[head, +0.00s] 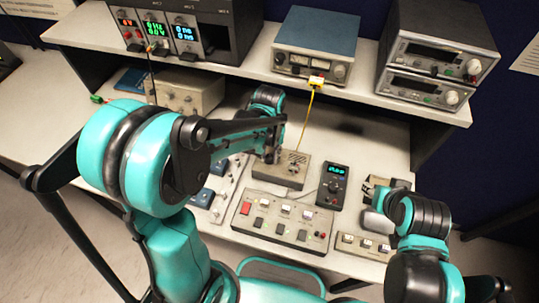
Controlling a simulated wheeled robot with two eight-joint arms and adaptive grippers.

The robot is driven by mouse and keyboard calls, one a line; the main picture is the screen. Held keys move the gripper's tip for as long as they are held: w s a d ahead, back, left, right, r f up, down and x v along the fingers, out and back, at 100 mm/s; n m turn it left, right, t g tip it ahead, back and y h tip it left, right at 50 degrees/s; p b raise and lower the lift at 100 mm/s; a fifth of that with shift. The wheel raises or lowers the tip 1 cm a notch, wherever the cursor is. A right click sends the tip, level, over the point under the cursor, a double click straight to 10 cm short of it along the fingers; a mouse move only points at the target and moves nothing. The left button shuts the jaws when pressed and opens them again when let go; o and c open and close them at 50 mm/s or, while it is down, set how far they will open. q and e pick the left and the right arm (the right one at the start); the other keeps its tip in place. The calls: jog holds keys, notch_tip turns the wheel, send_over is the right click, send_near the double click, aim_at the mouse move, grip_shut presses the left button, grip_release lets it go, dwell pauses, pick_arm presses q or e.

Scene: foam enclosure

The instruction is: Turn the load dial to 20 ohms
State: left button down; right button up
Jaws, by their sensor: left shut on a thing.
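A beige box (290,172) with a slotted top lies on the bench, and a yellow cable runs up from near it. My left gripper (272,156) reaches down to the left part of this box and is shut on what appears to be the load dial. The fingers and arm hide the dial, so its setting and any ohm marks cannot be read. My right arm is at the lower right; its gripper (378,204) is small and partly covered there, and its opening cannot be made out.
A black handheld meter (333,187) with a lit display lies right of the box. A switch panel (283,221) is in front of it. A smaller panel (363,245) sits at the front right. The shelf behind holds a blue-topped instrument (315,45) and stacked units (436,60).

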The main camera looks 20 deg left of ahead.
aim_at(269, 157)
pick_arm(q)
jog(key=shift+m, duration=0.5)
jog(key=c, duration=1.3)
grip_release()
jog(key=shift+o, duration=0.2)
notch_tip(269, 157, up, 12)
